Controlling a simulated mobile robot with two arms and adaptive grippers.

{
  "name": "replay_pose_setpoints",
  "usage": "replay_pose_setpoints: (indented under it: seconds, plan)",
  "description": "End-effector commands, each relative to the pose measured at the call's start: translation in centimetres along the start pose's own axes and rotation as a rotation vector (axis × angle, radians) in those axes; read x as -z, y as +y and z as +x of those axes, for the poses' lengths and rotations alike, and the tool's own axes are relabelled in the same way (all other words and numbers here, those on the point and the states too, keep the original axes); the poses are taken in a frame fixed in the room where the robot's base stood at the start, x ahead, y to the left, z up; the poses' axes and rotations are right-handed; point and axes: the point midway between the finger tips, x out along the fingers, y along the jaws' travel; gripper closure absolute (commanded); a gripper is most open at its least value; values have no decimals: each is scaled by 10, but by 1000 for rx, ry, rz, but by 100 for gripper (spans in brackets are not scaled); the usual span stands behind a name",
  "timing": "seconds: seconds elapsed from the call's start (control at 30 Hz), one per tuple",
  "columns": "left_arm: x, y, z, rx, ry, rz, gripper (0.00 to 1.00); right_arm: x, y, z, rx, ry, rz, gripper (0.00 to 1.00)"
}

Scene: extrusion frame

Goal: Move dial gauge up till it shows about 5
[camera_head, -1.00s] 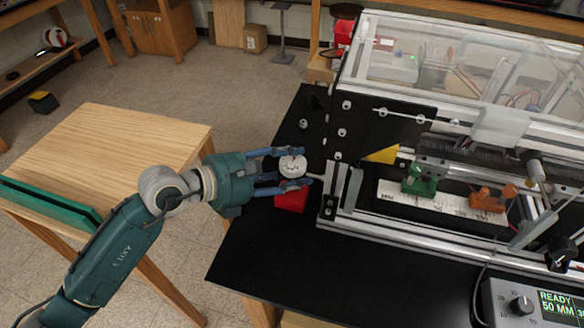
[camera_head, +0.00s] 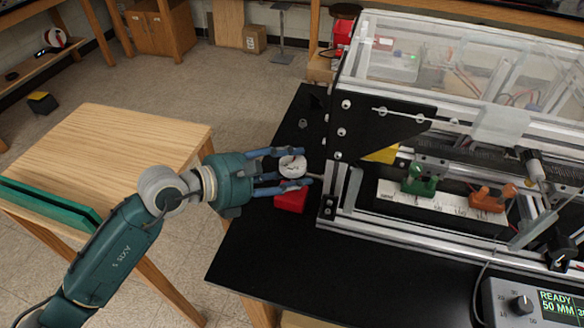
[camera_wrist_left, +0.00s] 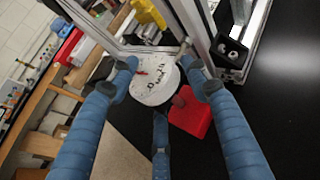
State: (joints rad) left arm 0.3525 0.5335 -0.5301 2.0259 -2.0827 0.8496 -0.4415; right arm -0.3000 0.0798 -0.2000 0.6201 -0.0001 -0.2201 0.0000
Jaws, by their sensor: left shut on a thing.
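The dial gauge (camera_head: 292,166) is a round white-faced disc at the left end of the extrusion frame (camera_head: 350,228). My left gripper (camera_head: 296,168) has its blue fingers on both sides of the gauge and is shut on it. In the left wrist view the gauge face (camera_wrist_left: 155,84) sits between the fingertips, with a red needle and dark marks. The numbers are too small to read. A red block (camera_head: 291,198) is beside and below the gauge, and it also shows in the left wrist view (camera_wrist_left: 191,115). My right gripper is not in view.
Inside the frame are a green clamp (camera_head: 420,182), an orange clamp (camera_head: 490,200) and a white scale strip (camera_head: 445,208). A control box (camera_head: 535,300) reads "READY 50 MM". The black table top (camera_head: 270,245) is clear at the front left. A wooden table (camera_head: 120,150) stands at the left.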

Motion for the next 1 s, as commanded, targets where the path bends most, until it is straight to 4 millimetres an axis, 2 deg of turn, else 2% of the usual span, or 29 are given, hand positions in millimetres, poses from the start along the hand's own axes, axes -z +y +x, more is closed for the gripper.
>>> replay_pose_setpoints:
  seconds: [0.2, 0.23, 0.33, 0.6, 0.73, 0.87, 1.0]
  plan:
    - [0, 0, 1, -1, -5, 1, 100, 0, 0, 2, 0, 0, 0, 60]
    - [0, 0, 0, -1, -5, 1, 49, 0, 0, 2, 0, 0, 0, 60]
    - [0, 0, 0, -1, -4, 1, 31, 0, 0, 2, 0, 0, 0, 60]
    - [4, 0, 1, 1, 4, -1, 31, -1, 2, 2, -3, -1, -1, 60]
    - [4, 0, -7, 0, 4, 0, 31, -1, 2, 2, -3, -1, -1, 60]
    - [4, 0, -28, -2, 5, 2, 31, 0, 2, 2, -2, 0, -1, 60]
    - [4, 1, -60, -3, 5, 1, 31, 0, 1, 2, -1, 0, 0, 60]
